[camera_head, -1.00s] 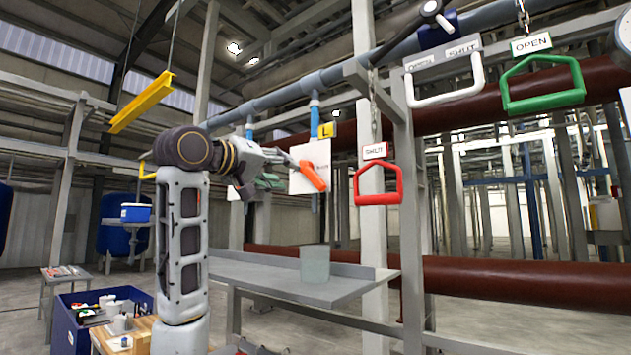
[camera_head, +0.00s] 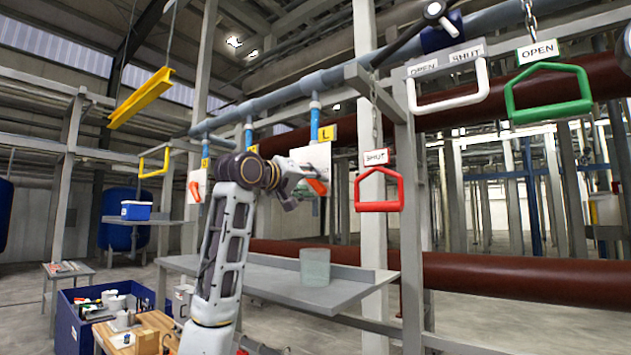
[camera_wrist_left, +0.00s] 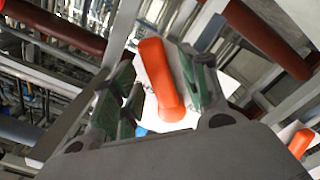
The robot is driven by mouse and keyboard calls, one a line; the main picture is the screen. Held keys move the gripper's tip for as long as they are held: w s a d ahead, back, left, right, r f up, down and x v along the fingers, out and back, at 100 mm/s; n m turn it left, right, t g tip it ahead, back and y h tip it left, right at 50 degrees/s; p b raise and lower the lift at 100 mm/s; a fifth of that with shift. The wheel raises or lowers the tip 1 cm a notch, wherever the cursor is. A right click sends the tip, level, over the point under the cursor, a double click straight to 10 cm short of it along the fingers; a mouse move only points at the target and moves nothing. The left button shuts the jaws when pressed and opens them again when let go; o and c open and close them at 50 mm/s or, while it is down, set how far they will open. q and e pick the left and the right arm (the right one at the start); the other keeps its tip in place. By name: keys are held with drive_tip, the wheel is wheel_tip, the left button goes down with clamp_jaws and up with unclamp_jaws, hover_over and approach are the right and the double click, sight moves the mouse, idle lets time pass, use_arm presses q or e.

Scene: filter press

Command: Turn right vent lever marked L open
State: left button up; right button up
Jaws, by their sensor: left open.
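The vent lever (camera_head: 318,187) is orange and stands on a white panel (camera_head: 310,155) under a yellow tag marked L (camera_head: 325,133). My left gripper (camera_head: 303,182) is open in front of this panel and hides part of the lever. In the left wrist view an orange lever (camera_wrist_left: 158,75) lies between the open green fingers (camera_wrist_left: 158,68), with visible gaps on either side. Whether a finger touches it I cannot tell. My right gripper is in neither view.
Another orange lever (camera_head: 195,190) is on a panel further left. A red SHUT handle (camera_head: 378,206) hangs right of the lever; white (camera_head: 450,103) and green (camera_head: 550,115) handles hang higher right. A grey bench (camera_head: 270,283) with a translucent cylinder (camera_head: 315,267) stands below.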

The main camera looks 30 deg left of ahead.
use_arm(q)
drive_tip(key=shift+w+d, duration=0.1)
drive_tip(key=shift+w, duration=1.05)
clamp_jaws()
